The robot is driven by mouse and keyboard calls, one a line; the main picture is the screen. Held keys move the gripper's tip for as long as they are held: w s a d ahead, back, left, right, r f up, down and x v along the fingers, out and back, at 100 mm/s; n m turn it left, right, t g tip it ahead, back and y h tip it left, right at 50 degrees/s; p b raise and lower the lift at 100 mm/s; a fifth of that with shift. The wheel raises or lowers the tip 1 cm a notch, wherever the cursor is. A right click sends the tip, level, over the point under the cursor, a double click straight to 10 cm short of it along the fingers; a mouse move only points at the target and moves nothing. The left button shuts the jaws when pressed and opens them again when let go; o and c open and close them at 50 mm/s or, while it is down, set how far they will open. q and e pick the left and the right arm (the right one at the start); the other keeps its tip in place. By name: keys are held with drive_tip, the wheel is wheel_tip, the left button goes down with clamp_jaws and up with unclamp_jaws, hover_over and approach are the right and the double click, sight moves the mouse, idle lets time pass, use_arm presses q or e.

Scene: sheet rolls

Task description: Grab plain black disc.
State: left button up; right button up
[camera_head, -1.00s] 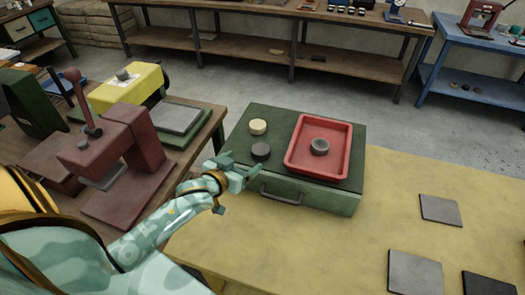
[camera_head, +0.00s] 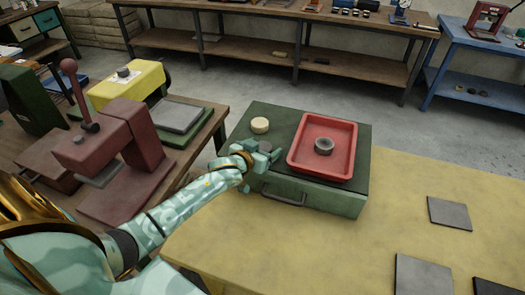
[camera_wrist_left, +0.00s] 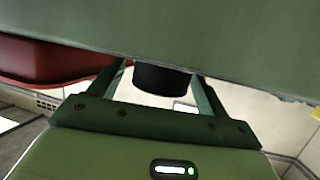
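The plain black disc (camera_head: 265,147) lies on the dark green top of the cabinet, near its front left edge. In the head view my left gripper (camera_head: 261,155) is at it and hides much of it. In the left wrist view, which is upside down, the disc (camera_wrist_left: 162,79) shows between the two fingers of my left gripper (camera_wrist_left: 157,74). The fingers are apart, one on each side, with a gap visible on the left side of the disc. Whether the other finger touches it I cannot tell. My right gripper is out of view.
A cream disc (camera_head: 260,125) stands behind the black one. A red tray (camera_head: 342,170) with a grey ring-like piece (camera_head: 324,146) sits right of it on the green cabinet (camera_head: 335,201). A maroon press (camera_head: 122,150) stands left. Flat dark plates (camera_head: 449,213) lie on the yellow table.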

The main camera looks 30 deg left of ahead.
use_arm(q)
drive_tip(key=c, duration=0.9)
